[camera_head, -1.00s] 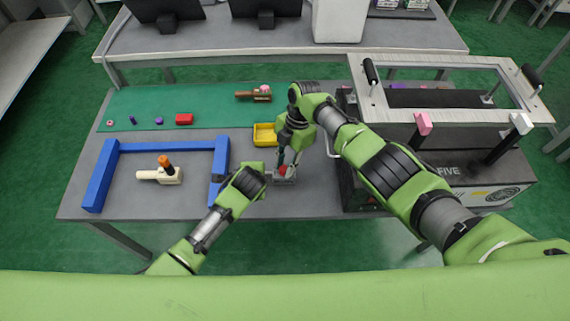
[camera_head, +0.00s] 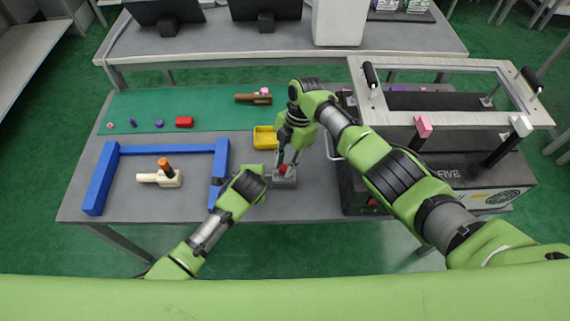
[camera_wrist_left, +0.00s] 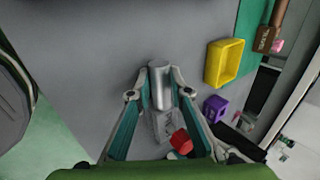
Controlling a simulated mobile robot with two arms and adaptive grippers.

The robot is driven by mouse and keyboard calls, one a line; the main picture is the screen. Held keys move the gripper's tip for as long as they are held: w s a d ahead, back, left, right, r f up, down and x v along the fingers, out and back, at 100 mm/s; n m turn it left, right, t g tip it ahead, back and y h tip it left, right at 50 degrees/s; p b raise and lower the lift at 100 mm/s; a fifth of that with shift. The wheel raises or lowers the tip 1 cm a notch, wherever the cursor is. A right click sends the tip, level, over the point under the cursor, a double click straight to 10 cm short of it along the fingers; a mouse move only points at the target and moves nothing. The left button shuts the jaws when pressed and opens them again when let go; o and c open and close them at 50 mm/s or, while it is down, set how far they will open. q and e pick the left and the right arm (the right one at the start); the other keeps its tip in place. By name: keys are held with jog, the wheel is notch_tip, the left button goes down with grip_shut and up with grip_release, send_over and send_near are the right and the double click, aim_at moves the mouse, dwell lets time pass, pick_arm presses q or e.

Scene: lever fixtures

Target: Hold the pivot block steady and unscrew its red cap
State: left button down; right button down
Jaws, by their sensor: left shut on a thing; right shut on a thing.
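The pivot block (camera_head: 288,182) is a small grey block near the front edge of the table in the head view. Its red cap (camera_head: 284,169) shows at its top. My left gripper (camera_head: 270,178) comes in from the left and is shut on the block. In the left wrist view its teal fingers lie on either side of the grey block (camera_wrist_left: 163,125), with the red cap (camera_wrist_left: 181,142) near it. My right gripper (camera_head: 286,164) points down from above, shut on the red cap. Whether the cap has lifted off the block cannot be told.
A yellow bin (camera_head: 265,138) stands just behind the block. A blue frame (camera_head: 170,146) surrounds a cream part with an orange top (camera_head: 163,176) on the left. A large machine (camera_head: 450,170) stands close on the right. Small parts lie on the green mat (camera_head: 215,103).

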aim_at(282, 169)
jog(key=shift+r, duration=0.1)
jog(key=shift+r, duration=1.4)
pick_arm(q)
jog(key=c, duration=1.8)
grip_release()
jog(key=v, duration=1.2)
pick_arm(e)
jog(key=shift+f, duration=0.1)
